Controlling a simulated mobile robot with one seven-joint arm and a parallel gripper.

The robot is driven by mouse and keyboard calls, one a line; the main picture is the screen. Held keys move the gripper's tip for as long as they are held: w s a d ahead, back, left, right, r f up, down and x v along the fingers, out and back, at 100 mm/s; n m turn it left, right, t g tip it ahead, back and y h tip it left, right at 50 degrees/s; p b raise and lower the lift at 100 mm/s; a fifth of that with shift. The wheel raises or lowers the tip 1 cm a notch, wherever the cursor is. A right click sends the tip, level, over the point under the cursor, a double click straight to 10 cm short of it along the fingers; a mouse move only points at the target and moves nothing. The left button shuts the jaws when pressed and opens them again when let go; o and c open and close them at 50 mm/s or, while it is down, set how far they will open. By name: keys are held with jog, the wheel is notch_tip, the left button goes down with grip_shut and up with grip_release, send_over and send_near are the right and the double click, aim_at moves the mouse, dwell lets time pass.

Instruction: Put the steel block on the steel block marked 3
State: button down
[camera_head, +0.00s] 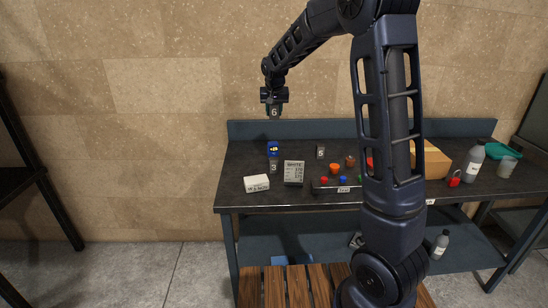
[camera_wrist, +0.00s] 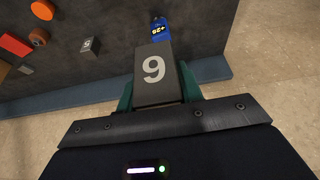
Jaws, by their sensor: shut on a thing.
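A dark steel block marked 6 (camera_head: 274,112) is held in my gripper (camera_head: 274,100), high above the table's left part. In the wrist view the same block (camera_wrist: 158,75) sits between the green fingers, its digit reading like a 9 from that side. My gripper is shut on it. The steel block marked 3 (camera_head: 273,167) stands on the table at the left, below the held block and in front of a blue item (camera_head: 272,148). I cannot make out block 3 in the wrist view. Another small steel block (camera_head: 321,152) stands further right; it also shows in the wrist view (camera_wrist: 89,45).
Orange and red pieces (camera_head: 334,168), a cardboard box (camera_head: 432,160) and bottles (camera_head: 474,161) lie to the right. The table (camera_head: 232,196) has a raised back edge (camera_head: 300,128).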

aim_at(274, 158)
notch_tip(274, 158, down, 19)
jog(key=shift+f, duration=0.1)
dwell(0.7)
jog(key=shift+f, duration=0.15)
jog(key=c, duration=0.9)
grip_release()
